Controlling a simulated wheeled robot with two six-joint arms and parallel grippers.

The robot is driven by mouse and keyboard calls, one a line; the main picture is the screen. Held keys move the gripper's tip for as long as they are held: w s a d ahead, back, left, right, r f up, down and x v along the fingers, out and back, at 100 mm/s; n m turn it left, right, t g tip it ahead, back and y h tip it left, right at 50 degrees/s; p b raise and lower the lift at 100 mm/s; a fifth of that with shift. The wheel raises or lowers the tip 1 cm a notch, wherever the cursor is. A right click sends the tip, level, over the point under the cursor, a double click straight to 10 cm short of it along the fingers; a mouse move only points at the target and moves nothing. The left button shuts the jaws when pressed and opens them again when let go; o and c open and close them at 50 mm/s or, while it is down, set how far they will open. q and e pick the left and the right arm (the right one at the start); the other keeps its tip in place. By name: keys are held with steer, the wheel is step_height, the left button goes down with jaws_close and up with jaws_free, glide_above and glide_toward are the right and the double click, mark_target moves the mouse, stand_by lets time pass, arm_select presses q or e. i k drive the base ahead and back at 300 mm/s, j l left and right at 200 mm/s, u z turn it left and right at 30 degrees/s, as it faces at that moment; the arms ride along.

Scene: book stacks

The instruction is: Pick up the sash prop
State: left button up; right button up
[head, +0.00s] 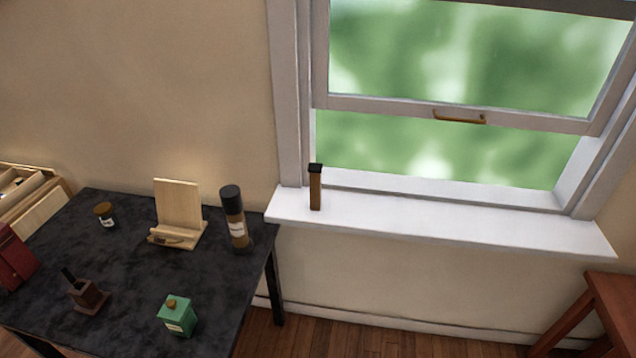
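The sash prop (315,188) looks like a short upright brown wooden post with a black cap. It stands on the left part of the white window sill (430,222), close to the left side of the window frame. The sash window (460,115) above the sill is raised, with a gap below its lower rail and a brass handle (460,118) on that rail. The prop stands apart from the raised sash, near the left jamb. Neither of my grippers shows in the head view.
A dark table (140,275) at the left holds a wooden stand (178,205), a dark-capped bottle (235,220), a small jar (104,215), a green box (177,315) and a brown holder (87,294). A reddish wooden stool (610,300) stands at the lower right. The sill right of the prop is clear.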

mark_target(315, 170)
steer(key=i+l+z, duration=0.1)
steer(key=i+l, duration=0.15)
steer(key=l, duration=0.25)
steer(key=i+l+z, duration=0.1)
steer(key=i+l, duration=0.2)
steer(key=l, duration=0.15)
